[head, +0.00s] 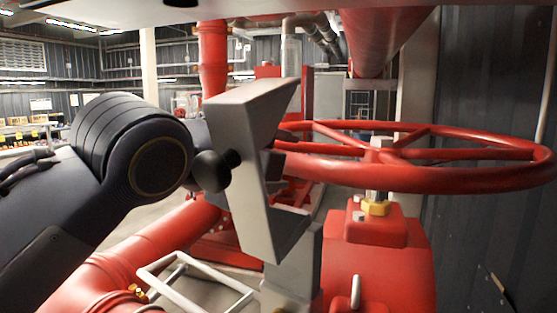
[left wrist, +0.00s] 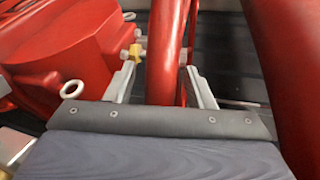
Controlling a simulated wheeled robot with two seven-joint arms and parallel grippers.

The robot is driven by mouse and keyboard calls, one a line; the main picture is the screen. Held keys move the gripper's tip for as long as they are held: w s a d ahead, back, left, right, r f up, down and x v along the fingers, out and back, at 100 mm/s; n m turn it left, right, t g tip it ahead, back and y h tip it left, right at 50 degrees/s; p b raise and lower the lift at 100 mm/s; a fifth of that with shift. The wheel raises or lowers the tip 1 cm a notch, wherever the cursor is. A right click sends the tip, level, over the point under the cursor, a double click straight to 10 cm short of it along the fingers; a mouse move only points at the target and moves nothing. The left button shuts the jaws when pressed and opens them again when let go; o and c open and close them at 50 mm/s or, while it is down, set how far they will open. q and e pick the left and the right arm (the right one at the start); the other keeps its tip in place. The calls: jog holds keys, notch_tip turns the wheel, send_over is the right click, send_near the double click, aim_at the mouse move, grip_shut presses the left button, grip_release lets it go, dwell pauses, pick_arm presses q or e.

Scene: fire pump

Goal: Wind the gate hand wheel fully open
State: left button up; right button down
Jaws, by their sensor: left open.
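The gate hand wheel (head: 450,180) is a large red spoked wheel lying about level on the right side of the head view, on a stem above a red valve body (head: 375,260). My left gripper (head: 286,142) is at the wheel's near left rim, partly hidden behind a grey bracket on my wrist. In the left wrist view the gripper (left wrist: 163,66) is open, with its two grey fingers on either side of a red bar (left wrist: 165,45), which looks like the wheel's rim. I cannot tell whether the fingers touch it. My right gripper is not in view.
A yellow nut (head: 376,207) sits on the stem below the wheel. Thick red pipes (head: 140,245) run at the lower left, and a light metal frame (head: 190,275) stands low in front. A dark ribbed wall (head: 490,80) is close on the right.

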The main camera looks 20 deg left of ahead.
pick_arm(q)
jog(key=b+v, duration=0.1)
jog(key=v, duration=0.6)
jog(key=shift+s, duration=0.4)
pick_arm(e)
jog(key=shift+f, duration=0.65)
pick_arm(q)
jog(key=shift+r, duration=0.1)
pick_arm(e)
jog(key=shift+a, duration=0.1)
